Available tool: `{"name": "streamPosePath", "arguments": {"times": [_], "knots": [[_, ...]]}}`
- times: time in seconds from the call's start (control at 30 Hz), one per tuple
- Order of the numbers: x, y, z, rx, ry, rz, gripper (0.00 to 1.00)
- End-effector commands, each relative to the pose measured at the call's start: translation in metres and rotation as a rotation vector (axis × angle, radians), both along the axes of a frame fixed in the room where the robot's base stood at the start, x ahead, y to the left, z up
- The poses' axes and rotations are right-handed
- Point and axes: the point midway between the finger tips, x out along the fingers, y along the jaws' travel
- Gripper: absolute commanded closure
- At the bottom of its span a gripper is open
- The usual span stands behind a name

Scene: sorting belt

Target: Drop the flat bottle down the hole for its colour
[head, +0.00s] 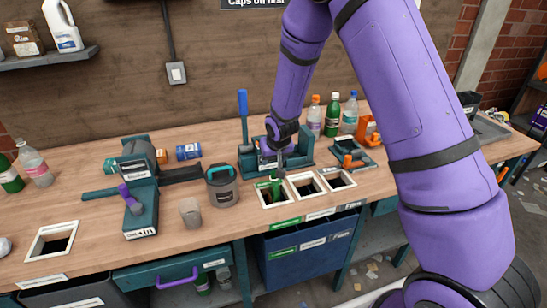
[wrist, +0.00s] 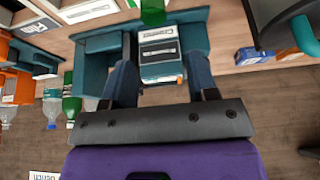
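The flat green bottle (head: 274,186) is at the left one of three white-framed holes in the bench, upright in or just above the opening. The left hole's frame (head: 266,201) has a green label (head: 287,222) in front. The middle hole (head: 306,185) and right hole (head: 337,179) show dark and have paler labels. My gripper (head: 280,160) is above the bottle. A green piece, seemingly the bottle (wrist: 153,11), shows beyond the fingertips at the top edge.
A teal press with a blue lever (head: 243,108) stands just behind the holes. Uncrushed bottles (head: 332,115) stand at the back right. A blue bin (head: 305,255) sits under the holes. Another framed hole (head: 53,241) is far left.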

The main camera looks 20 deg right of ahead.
Motion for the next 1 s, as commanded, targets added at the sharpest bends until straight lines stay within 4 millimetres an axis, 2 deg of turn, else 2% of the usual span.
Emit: {"name": "streamPosePath", "arguments": {"times": [0.27,0.43,0.8,1.0], "knots": [[0.0,0.0,0.0,0.0,0.0,0.0,0.44],[-0.003,0.0,0.01,0.001,-0.003,0.0,0.44],[-0.029,0.001,0.064,0.001,-0.004,0.0,0.44],[-0.041,0.0,0.086,0.0,-0.001,0.0,0.44]]}}
